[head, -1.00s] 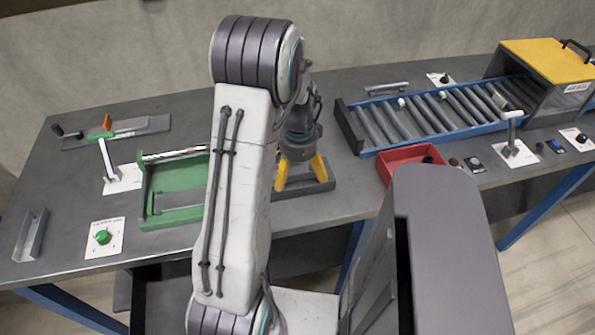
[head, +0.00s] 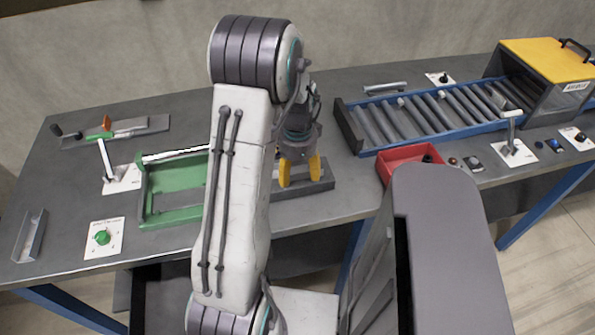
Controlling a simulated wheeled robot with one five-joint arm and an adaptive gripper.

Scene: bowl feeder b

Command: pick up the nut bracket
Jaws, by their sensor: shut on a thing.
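My gripper (head: 300,178), with two yellow fingers, points down over a low dark grey holder (head: 326,183) near the middle of the table. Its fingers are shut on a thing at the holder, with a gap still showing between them. The held part, which I take to be the nut bracket, is too small and too dark to make out between the fingertips. I cannot tell whether it is still touching the holder. My arm hides the left part of the holder.
A green tray (head: 150,215) stands left of my arm, partly hidden by it. A red bin (head: 392,163) and a blue-framed roller conveyor (head: 415,118) are to the right. A grey channel piece (head: 30,236) lies at the left edge. Levers and button plates stand around.

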